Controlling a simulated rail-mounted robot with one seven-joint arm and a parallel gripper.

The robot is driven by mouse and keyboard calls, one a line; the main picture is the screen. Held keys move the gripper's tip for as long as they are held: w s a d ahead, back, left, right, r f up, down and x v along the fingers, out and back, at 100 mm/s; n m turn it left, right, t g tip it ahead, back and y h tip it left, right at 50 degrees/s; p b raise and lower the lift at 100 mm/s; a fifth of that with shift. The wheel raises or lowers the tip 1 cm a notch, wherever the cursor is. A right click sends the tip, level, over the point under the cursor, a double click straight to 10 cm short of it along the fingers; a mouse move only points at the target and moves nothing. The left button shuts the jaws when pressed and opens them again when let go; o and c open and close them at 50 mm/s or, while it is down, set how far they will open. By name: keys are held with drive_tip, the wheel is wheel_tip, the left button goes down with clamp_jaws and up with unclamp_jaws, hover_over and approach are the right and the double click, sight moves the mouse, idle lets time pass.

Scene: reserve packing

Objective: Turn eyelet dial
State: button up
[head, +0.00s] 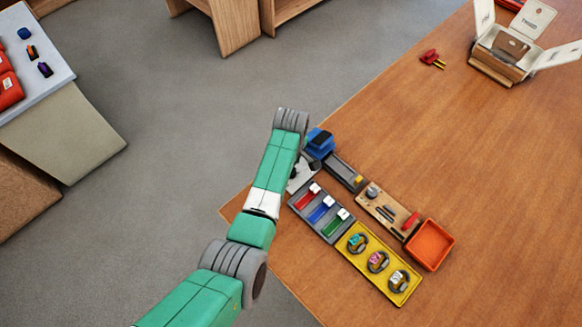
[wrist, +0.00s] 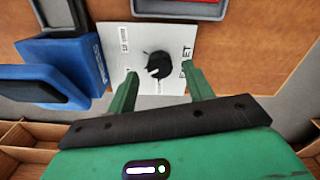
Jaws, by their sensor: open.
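The eyelet dial (wrist: 158,65) is a round black knob with a pale pointer mark, on a white plate (wrist: 120,50) with dark lettering that reads "ET" at its right side. My gripper (wrist: 161,76) is open in the wrist view, its two green fingers pointing at the plate, one on each side and short of the dial. They appear apart from the knob, with nothing between them. In the head view the white plate (head: 300,178) shows partly beside my wrist at the table's near corner; the dial and the fingertips cannot be made out there.
A blue block-shaped device (head: 320,142) stands close by the plate. A grey tray with red, blue and green sliders (head: 322,208), a yellow tray (head: 407,293), a wooden tool board (head: 372,205) and an orange tray (head: 449,240) line up nearby. The table's middle is clear.

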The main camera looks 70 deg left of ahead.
wheel_tip(320, 180, up, 6)
drive_tip(key=shift+f, duration=0.2)
idle(0.4)
